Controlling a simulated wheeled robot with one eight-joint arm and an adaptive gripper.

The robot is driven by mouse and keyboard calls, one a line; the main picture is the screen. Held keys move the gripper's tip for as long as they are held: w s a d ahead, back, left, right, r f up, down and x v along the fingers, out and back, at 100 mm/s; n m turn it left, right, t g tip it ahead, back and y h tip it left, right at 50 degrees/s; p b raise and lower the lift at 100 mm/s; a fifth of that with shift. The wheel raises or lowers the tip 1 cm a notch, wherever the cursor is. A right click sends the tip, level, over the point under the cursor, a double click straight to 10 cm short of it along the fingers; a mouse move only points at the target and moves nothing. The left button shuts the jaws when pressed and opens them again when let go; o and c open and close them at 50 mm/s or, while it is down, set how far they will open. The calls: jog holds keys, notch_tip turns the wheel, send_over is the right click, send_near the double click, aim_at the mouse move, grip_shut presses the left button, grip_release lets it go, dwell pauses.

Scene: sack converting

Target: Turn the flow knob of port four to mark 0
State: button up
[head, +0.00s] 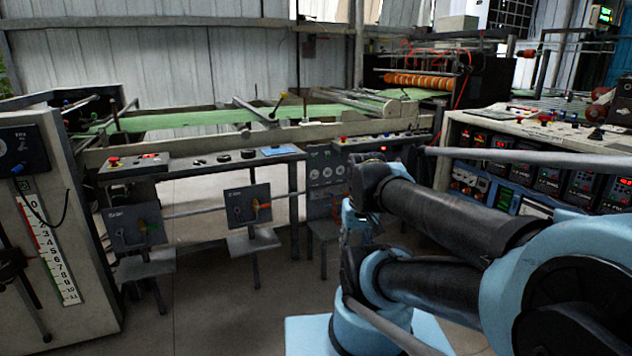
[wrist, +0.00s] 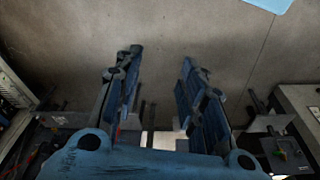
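Two dark square panels stand low on the left of the head view, a left panel (head: 122,238) and a right panel (head: 240,213).
A white cabinet (head: 95,300) with a numbered scale (head: 50,255) stands at far left. A control desk (head: 480,130) with several displays is at right, close to my arm. Small stands (head: 252,243) sit below the panels. The floor (head: 215,300) between is clear.

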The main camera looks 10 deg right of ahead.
jog(key=w+a+r+m+t+y, duration=0.1)
jog(key=w+a+r+m, duration=0.15)
jog(key=w, duration=0.35)
jog(key=w+a+r+m+t+y, duration=0.1)
jog(key=w+a+r+y, duration=0.15)
jog(key=w, duration=0.35)
jog(key=w+a+r+m+t+y, duration=0.25)
jog(key=w+m, duration=0.35)
jog(key=w, duration=1.2)
jog(key=w+a+r+m+t+y, duration=0.1)
jog(key=w+m+t, duration=0.35)
jog(key=w, duration=1.25)
jog(key=w+d+f+m, duration=0.25)
jog(key=w+m, duration=0.35)
jog(key=w, duration=0.4)
jog(key=m+t+h, duration=0.2)
jog(key=m+t, duration=0.4)
jog(key=m, duration=0.9)
send_near(316, 176)
jog(key=x, duration=0.8)
jog(key=shift+w+a, duration=0.1)
jog(key=shift+w, duration=0.05)
jog(key=shift+r, duration=0.1)
grip_shut()
